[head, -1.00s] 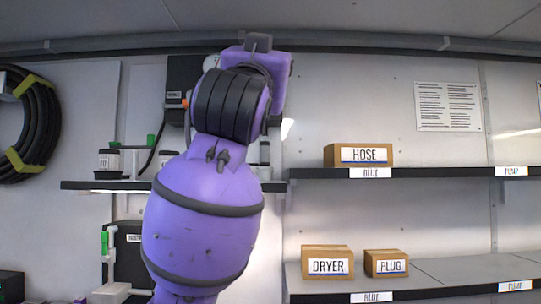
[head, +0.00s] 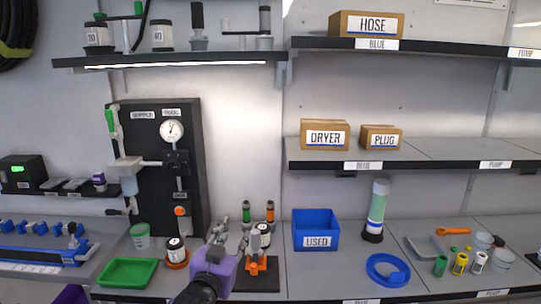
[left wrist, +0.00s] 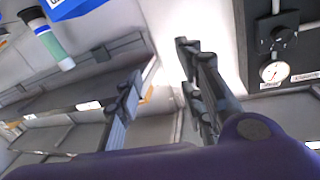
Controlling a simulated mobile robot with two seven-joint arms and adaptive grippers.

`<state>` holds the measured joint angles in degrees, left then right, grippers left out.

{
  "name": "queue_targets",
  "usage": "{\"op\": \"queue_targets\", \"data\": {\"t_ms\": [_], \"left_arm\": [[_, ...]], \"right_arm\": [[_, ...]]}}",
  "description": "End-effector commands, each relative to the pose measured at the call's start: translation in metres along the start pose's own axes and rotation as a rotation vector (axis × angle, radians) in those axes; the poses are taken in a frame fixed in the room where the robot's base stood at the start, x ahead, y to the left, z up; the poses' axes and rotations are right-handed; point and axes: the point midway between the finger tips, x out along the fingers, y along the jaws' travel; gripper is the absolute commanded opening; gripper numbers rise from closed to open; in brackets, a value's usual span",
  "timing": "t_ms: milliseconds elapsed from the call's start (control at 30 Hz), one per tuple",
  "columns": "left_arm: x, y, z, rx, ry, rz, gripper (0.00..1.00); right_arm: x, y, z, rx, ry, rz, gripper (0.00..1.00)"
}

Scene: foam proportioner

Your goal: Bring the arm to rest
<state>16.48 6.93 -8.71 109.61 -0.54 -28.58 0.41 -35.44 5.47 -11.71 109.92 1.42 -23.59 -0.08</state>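My left gripper (head: 235,238) is low in the middle of the head view, above the worktop's front part, with its purple wrist below it. In the left wrist view its two dark fingers (left wrist: 157,66) stand apart with nothing between them, so it is open and empty. From the head, it overlaps the area of a black mat (head: 262,284) with an orange stand (head: 256,267); I cannot tell the gap in depth. My right gripper is not in view.
Shelves with boxes (head: 325,134) hang above.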

Motion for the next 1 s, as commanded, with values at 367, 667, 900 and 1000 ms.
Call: {"op": "queue_targets", "data": {"t_ms": [367, 667, 900, 1000], "left_arm": [[-0.173, 0.017, 0.243, -0.122, -0.382, -0.035, 0.36], [-0.337, 0.040, 0.357, -0.196, -0.682, -0.078, 0.36], [-0.393, 0.046, 0.382, -0.215, -0.773, -0.096, 0.36], [-0.393, 0.046, 0.382, -0.215, -0.774, -0.096, 0.36]], "right_arm": [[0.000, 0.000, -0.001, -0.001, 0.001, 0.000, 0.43], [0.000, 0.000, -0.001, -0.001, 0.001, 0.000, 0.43], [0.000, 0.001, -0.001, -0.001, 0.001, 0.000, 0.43], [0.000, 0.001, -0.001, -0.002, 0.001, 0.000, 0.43]]}}
